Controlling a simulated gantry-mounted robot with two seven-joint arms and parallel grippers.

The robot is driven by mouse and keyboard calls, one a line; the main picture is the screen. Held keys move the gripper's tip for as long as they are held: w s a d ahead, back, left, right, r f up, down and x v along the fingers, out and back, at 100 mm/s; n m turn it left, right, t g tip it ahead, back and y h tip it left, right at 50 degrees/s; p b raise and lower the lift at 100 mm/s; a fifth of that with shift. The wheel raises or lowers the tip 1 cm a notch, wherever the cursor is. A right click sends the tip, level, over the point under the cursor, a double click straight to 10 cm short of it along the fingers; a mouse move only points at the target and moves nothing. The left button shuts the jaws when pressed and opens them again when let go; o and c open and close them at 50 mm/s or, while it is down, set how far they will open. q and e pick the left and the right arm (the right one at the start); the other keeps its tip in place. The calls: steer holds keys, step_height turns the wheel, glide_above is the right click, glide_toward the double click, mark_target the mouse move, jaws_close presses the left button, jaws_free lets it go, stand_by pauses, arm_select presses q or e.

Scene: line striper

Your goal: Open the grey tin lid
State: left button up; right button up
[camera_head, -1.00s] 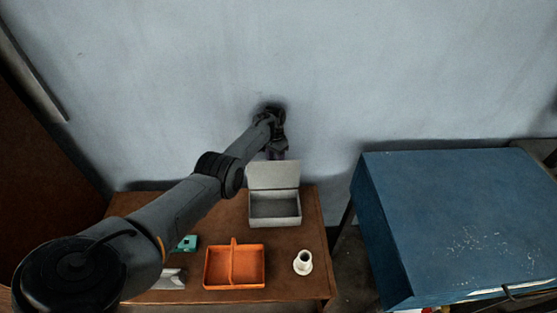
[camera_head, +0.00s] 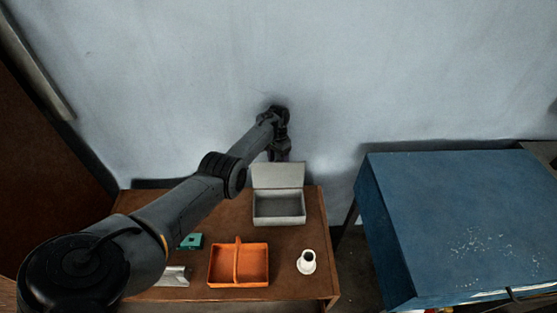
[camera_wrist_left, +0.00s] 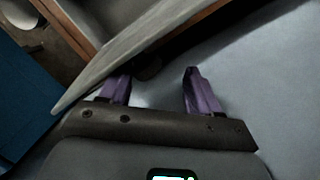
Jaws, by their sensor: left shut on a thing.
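The grey tin (camera_head: 279,219) stands at the back of the brown table in the head view. Its lid (camera_head: 278,175) is swung up and stands steeply at the rear edge, so the empty-looking inside shows. My left gripper (camera_head: 280,156) is just behind and above the lid's top edge, shut on the lid. In the left wrist view the purple fingers (camera_wrist_left: 155,78) are by the lid (camera_wrist_left: 130,50), which crosses in front of one finger; the contact itself is hard to see. My right gripper is not in view.
An orange divided tray (camera_head: 238,283), a white flanged spool (camera_head: 306,262), a teal block (camera_head: 192,241) and a silvery metal piece (camera_head: 174,277) lie nearer on the table (camera_head: 310,225). A blue cabinet (camera_head: 455,220) stands at the right. A pale wall (camera_head: 400,70) is close behind.

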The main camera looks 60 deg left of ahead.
arm_select(q)
step_height(320, 180, up, 10)
steer(key=w+a+p, duration=0.1)
steer(key=a, duration=0.1)
steer(key=shift+w+p, duration=0.15)
steer(key=shift+p, duration=0.25)
steer(key=shift+d+r, duration=0.1)
